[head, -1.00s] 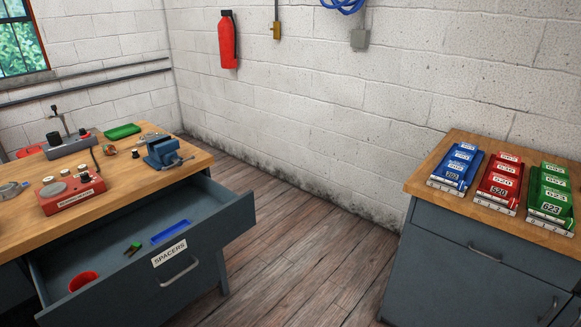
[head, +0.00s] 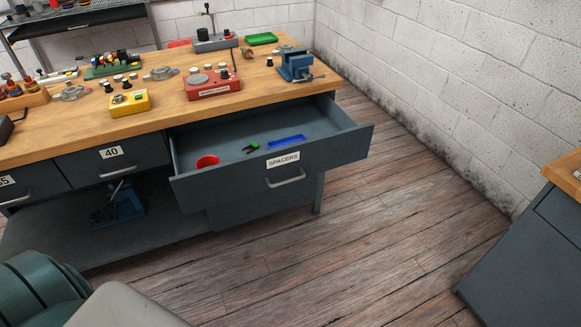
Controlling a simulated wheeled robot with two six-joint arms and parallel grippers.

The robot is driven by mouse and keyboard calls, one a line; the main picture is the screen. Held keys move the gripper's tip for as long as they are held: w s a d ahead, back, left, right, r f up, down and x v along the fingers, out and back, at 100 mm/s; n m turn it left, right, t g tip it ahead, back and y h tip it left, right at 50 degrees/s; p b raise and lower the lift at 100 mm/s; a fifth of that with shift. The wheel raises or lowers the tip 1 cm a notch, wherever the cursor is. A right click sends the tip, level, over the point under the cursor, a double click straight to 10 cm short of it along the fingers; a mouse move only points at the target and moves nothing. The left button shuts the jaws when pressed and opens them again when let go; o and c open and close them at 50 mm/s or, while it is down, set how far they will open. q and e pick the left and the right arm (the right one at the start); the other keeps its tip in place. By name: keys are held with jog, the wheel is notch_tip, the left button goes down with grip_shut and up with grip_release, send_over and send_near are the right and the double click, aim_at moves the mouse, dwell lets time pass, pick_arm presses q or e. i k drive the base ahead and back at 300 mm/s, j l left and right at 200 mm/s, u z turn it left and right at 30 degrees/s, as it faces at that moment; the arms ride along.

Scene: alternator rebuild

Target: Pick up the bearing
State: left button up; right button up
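I cannot pick out the bearing for certain; the parts on the wooden workbench (head: 150,128) are small in the head view. Several small dark and silver round parts, such as one near the bench's middle (head: 185,89), lie among the tools. A red box device (head: 213,90) with round silver tops stands toward the right of the bench. Neither gripper shows in the head view. A rounded teal and grey part at the bottom left appears to be mine.
The drawer labelled SPACERS (head: 283,160) is pulled out, holding a red round container (head: 207,162), a blue tray (head: 287,141) and a small green item. A blue vise (head: 296,66) sits at the bench's right end. Wooden floor (head: 350,250) is clear between bench and right cabinet (head: 530,240).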

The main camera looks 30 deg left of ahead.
aim_at(119, 97)
jog(key=u, duration=1.9)
jog(key=i+j, duration=0.3)
jog(key=i+j+u, duration=0.1)
jog(key=i+j, duration=0.25)
jog(key=j, duration=0.2)
